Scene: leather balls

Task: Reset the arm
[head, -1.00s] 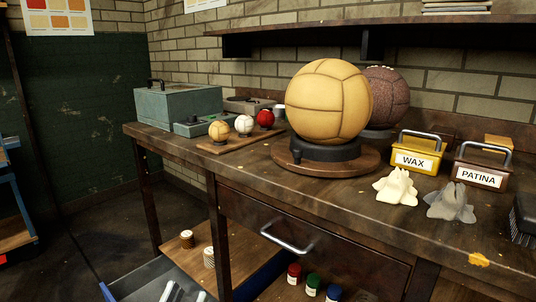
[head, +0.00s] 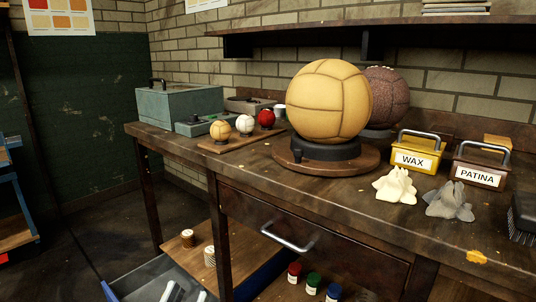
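Neither of my grippers can be made out in the head view. A large tan leather ball (head: 328,100) sits on a dark ring on a round wooden stand (head: 352,164). A dark brown pebbled ball (head: 388,97) stands behind it, partly hidden. Small yellow (head: 220,130), white (head: 245,124) and red (head: 267,118) balls rest in a row on a wooden board (head: 217,146).
The workbench (head: 300,198) holds a yellow WAX box (head: 417,160), a brown PATINA box (head: 480,174), crumpled cream (head: 396,185) and grey (head: 450,201) cloths, and a brush (head: 525,215). A grey-green case (head: 180,105) stands far left. A shelf (head: 350,27) overhangs the back.

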